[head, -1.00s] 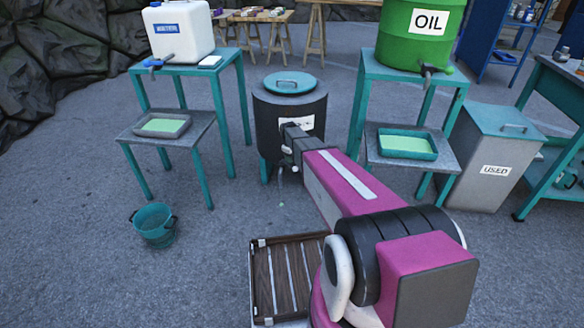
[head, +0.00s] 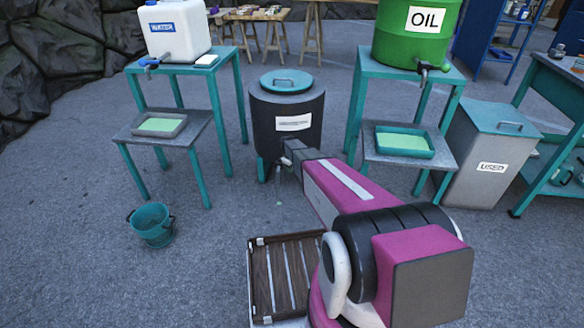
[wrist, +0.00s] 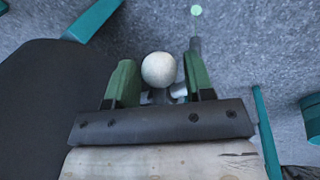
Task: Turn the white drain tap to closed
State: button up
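The white drain tap's round knob (wrist: 158,70) shows in the wrist view between the two green fingers of my gripper (wrist: 161,84). The fingers are apart, one on each side of the knob; a gap shows at the right finger, and I cannot tell whether the left one touches. A grey spout (wrist: 195,45) points away beside the right finger. In the head view my gripper (head: 288,158) is at the lower front of the dark drum (head: 270,122), with the fingers and knob mostly hidden by my arm. The spout (head: 278,174) shows just below.
A small pale green spot (head: 279,203) lies on the floor below the spout. A teal stand with the white water container (head: 176,35) is left, and one with the green oil drum (head: 408,50) is right. A teal bucket (head: 152,232) stands at lower left.

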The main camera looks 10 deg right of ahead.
grip_shut()
jog(key=shift+w+d, duration=0.1)
jog(key=shift+d, duration=0.05)
jog(key=w+d+n+y, duration=0.1)
jog(key=w+d+n, duration=0.2)
jog(key=w+n, duration=0.2)
jog(key=shift+d+n+t, duration=0.3)
jog(key=shift+n, duration=0.8)
jog(key=shift+o, duration=1.7)
grip_release()
